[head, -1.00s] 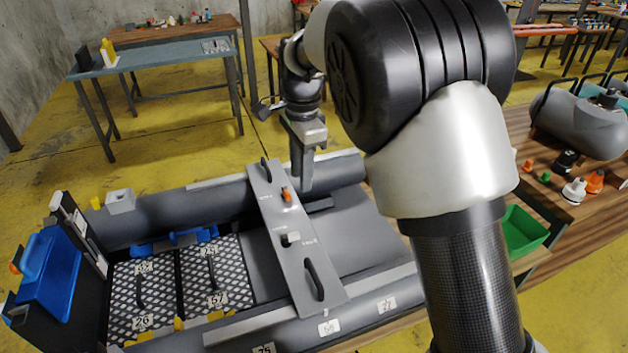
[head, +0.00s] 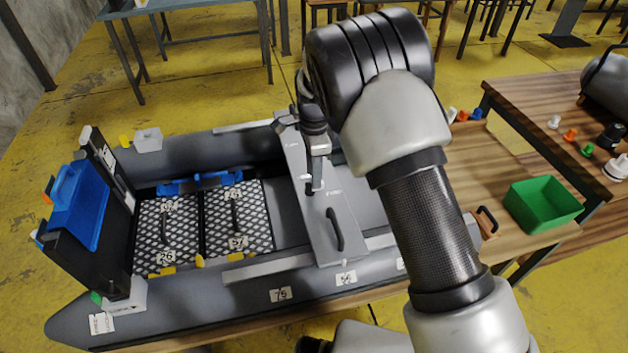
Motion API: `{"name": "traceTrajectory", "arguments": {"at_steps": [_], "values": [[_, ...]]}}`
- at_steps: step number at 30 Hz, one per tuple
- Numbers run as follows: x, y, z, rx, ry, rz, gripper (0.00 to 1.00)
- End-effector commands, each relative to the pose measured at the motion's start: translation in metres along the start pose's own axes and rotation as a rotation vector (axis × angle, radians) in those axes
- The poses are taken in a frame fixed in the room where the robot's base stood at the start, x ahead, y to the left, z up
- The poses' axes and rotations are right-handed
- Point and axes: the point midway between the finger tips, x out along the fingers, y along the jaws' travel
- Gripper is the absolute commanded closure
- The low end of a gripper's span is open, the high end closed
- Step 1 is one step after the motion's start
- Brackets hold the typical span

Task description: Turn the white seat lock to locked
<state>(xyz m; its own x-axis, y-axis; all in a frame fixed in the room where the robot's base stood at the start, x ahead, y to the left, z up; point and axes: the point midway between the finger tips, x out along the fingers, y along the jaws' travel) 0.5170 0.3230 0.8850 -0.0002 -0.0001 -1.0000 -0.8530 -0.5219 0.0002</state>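The grey seat board (head: 318,220) lies across the inflatable boat (head: 215,292), with a black handle (head: 335,230) near its front end. My gripper (head: 314,186) points down at the middle of the board, beside a small printed label. The white seat lock is not clearly visible; the gripper covers the place where it sits, so its turn position cannot be read. The orange lock farther back on the board is also hidden behind my arm. The fingertips are small and dark here. I cannot tell whether they are open, shut or touching the lock.
The boat's blue-and-black transom (head: 80,210) stands at the left, beside checkered floor panels (head: 168,232). A green bin (head: 543,204) stands on the wooden table at the right. Several small coloured fittings lie on the bench behind it.

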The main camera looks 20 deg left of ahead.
Motion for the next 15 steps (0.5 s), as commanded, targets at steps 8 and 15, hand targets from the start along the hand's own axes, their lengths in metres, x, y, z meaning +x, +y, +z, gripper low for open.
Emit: {"name": "traceTrajectory", "arguments": {"at_steps": [8,15], "values": [[0.029,0.0,0.0,-0.001,0.0,0.0,0.67],[0.03,0.0,0.0,-0.001,0.0,0.0,0.67]]}}
